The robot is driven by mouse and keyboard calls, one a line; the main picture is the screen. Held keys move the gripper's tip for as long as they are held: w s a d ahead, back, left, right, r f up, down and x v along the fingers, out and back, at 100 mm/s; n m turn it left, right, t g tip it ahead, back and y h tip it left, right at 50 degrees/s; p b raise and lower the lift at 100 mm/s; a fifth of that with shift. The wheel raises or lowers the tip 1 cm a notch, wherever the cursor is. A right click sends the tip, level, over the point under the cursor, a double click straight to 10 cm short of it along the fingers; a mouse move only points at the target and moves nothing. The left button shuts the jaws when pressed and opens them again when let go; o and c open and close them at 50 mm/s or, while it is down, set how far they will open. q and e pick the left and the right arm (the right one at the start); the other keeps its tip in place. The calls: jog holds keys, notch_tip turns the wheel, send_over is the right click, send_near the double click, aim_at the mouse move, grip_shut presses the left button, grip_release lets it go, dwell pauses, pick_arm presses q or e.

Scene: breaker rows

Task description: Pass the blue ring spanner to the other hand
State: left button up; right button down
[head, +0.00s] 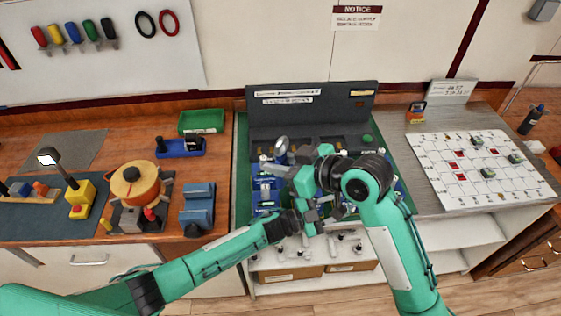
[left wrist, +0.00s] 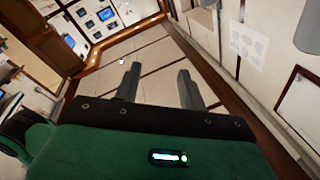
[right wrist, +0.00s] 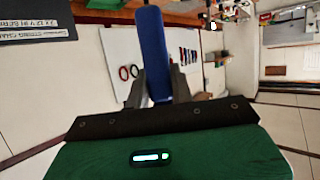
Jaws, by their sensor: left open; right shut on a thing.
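My right gripper (head: 284,168) is shut on the blue ring spanner. In the right wrist view the spanner's blue handle (right wrist: 152,45) stands between the two fingers (right wrist: 157,88) and runs out past the top edge. In the head view a grey rounded end (head: 281,145), which looks like the spanner's ring, shows just above the right gripper; the blue handle is hard to make out there. My left gripper (head: 333,207) is lower and to the right, close to the right arm's wrist. In the left wrist view its fingers (left wrist: 158,80) are apart with nothing between them.
Both grippers are over the green mat (head: 242,190) with blue breakers, in front of a dark upright panel (head: 310,108). An orange pot-like device (head: 136,184) and blue blocks (head: 198,205) stand on the left bench. A white chart board (head: 480,168) lies on the right.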

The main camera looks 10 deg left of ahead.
pick_arm(q)
jog(key=s+a+f+n+y, duration=0.4)
jog(key=s+a+f, duration=0.15)
jog(key=f, duration=0.65)
jog(key=s+a+f+n+t+y, duration=0.1)
jog(key=s+a+f+n+y, duration=0.4)
jog(key=f, duration=0.6)
jog(key=s+a+f+n+y, duration=0.4)
jog(key=a+f, duration=0.3)
jog(key=f, duration=0.5)
jog(key=s+a+f+n+g+y, duration=0.1)
jog(key=s+a+f, duration=0.4)
jog(key=s, duration=0.6)
jog(key=s+a+f+n+g+y, duration=0.1)
jog(key=s+a+f+g, duration=0.3)
jog(key=s, duration=0.8)
jog(key=s+a+f+n+g+y, duration=0.2)
jog(key=s+a+f, duration=0.4)
jog(key=s, duration=0.5)
jog(key=shift+s+a+g+y, duration=0.25)
jog(key=shift+a+g+y, duration=0.25)
jog(key=shift+a, duration=0.3)
